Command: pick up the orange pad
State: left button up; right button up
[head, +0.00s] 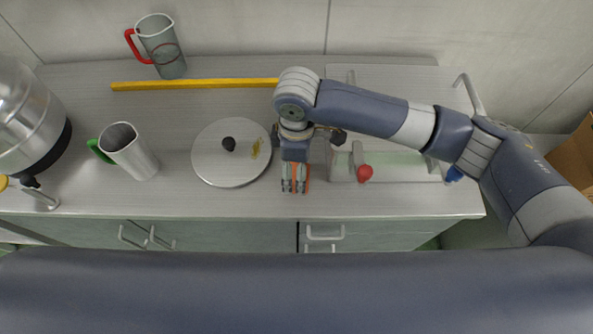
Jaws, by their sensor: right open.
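The orange pad (307,174) lies on the grey metal worktop near its front edge, in the middle of the head view. Only narrow orange strips of it show, beside the fingers of my right gripper; the rest is hidden under the gripper. My right gripper (294,187) points down over the pad with its two fingers apart and nothing seen held between them. I cannot tell whether the fingertips touch the pad. My left gripper is not in view.
A round lid (215,170) with a black knob lies just left of the gripper. A red knob (365,173) is close on the right.

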jog(key=shift+f, duration=0.45)
jog(key=shift+c, duration=0.3)
jog(key=c, duration=1.1)
jog(key=shift+r, duration=0.1)
